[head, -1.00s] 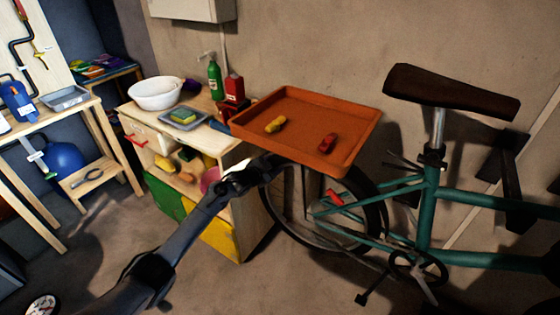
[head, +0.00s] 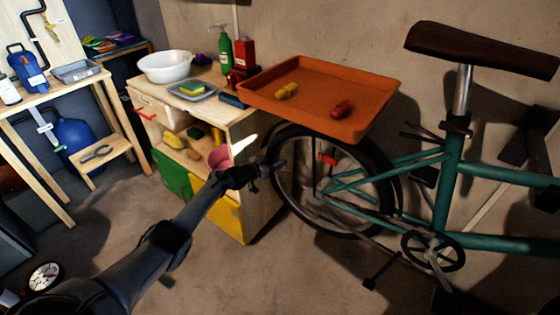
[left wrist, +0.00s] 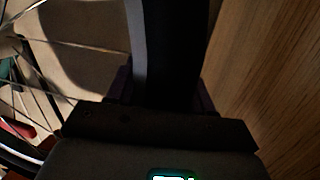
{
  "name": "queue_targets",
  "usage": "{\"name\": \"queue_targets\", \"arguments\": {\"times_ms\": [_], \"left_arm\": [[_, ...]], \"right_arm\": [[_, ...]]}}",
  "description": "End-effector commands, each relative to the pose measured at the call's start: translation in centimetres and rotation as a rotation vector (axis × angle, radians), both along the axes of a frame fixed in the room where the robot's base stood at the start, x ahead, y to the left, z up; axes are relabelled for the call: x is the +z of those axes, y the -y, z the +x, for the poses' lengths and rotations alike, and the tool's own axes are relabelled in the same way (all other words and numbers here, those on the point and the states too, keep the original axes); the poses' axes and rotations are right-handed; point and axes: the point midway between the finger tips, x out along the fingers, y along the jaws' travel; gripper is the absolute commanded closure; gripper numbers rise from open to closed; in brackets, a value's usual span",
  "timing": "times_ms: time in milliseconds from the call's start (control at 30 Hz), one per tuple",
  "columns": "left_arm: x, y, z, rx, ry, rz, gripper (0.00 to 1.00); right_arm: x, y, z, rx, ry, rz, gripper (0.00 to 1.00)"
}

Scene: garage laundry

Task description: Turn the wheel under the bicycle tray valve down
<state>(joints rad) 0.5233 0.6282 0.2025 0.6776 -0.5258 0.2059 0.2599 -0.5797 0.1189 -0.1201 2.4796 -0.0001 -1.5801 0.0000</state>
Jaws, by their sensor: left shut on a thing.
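The bicycle's rear wheel (head: 388,182) stands partly under the orange tray (head: 375,112), its top edge hidden by it. A red piece (head: 327,159) shows among its spokes; a red part also shows in the left wrist view (left wrist: 17,129). I cannot make out the valve stem itself. My left gripper (head: 270,171) is at the left side of the wheel. In the left wrist view, the dark tyre (left wrist: 172,45) runs between its fingers, with spokes to the left. The gripper is shut on the wheel at the tyre. My right gripper is out of view.
The tray holds a yellow item (head: 287,90) and a red item (head: 342,108). A wooden cabinet (head: 262,195) stands close left of the wheel. The teal frame (head: 449,190) and crank are to the right. The floor (head: 305,285) in front is clear.

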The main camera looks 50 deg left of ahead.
Motion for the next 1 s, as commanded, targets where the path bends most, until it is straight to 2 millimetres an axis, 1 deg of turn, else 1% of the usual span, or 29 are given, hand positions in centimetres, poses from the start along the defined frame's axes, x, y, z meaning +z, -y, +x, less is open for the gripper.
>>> {"name": "queue_targets", "arguments": {"times_ms": [367, 400, 467, 500, 533, 833, 1000], "left_arm": [[-0.2, 0.0, -0.1, 0.000, -0.003, -0.003, 1.00], [-0.2, 0.0, -0.1, 0.000, -0.003, -0.003, 0.46], [-0.2, 0.0, -0.1, 0.000, -0.002, -0.003, 0.36], [-0.2, 0.0, -0.1, 0.000, -0.002, -0.003, 0.30], [-0.2, 0.0, -0.1, 0.000, -0.002, -0.003, 0.29], [-0.1, 0.0, -0.1, 0.000, -0.001, -0.003, 0.29], [0.2, 0.0, -0.9, 0.000, -0.002, -0.003, 0.29]], "right_arm": [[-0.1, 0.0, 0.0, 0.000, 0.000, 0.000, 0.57], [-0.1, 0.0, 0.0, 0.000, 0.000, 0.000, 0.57], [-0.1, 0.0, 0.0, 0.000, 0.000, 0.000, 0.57], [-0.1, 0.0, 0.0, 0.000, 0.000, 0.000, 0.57], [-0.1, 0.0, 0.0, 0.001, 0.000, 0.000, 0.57], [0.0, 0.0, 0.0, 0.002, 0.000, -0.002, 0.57], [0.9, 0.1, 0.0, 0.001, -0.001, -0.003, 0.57]]}}
